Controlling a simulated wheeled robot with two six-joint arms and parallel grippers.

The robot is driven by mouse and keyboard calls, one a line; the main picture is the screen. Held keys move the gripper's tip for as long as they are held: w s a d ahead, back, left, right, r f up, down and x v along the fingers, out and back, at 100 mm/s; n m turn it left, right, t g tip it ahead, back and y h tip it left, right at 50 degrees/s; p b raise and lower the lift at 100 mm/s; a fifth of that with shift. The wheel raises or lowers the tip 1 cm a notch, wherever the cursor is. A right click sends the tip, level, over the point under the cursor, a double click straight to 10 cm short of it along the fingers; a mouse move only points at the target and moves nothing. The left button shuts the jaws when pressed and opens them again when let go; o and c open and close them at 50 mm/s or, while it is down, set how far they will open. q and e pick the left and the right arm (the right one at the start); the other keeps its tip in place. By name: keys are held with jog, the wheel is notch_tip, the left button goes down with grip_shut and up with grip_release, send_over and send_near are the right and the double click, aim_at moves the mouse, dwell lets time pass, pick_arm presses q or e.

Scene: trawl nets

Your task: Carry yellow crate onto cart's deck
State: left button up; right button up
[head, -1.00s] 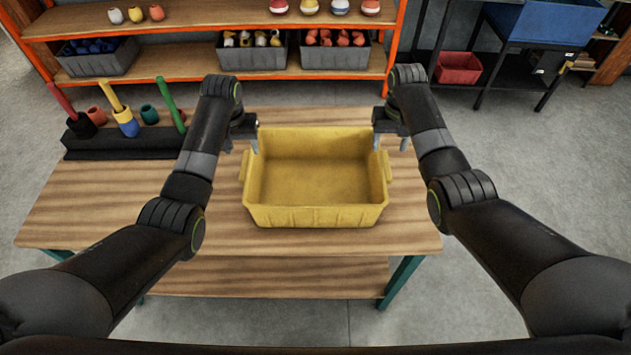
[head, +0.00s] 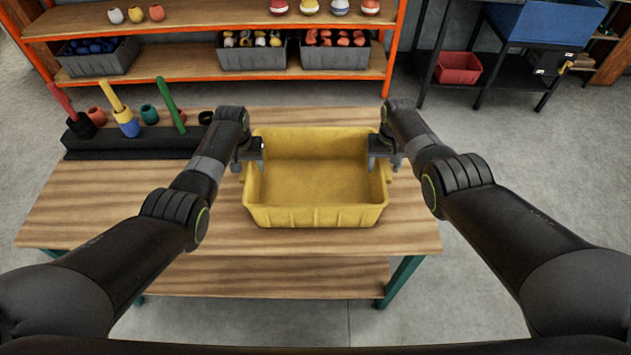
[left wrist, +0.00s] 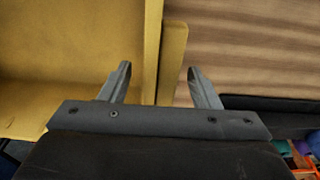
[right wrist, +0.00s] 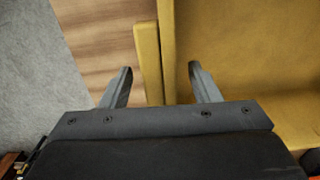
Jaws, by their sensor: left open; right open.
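The empty yellow crate (head: 315,215) sits upright on the wooden table in the head view. My left gripper (head: 251,163) is at the crate's left side and my right gripper (head: 384,161) at its right side. In the left wrist view the open left fingers (left wrist: 160,85) straddle the crate's side wall and handle (left wrist: 172,60), with a gap on both sides. In the right wrist view the open right fingers (right wrist: 160,85) straddle the opposite wall and handle (right wrist: 147,60). The cart is not recognisable in these views.
The table (head: 110,205) carries a dark rack (head: 130,148) with upright tools and small pots at its back left. An orange shelf (head: 200,72) with grey bins stands behind. A red bin (head: 458,68) is on a dark stand at the back right. Floor on the right is clear.

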pick_arm(q)
grip_shut()
pick_arm(e)
grip_shut()
pick_arm(q)
jog(key=shift+r, duration=0.1)
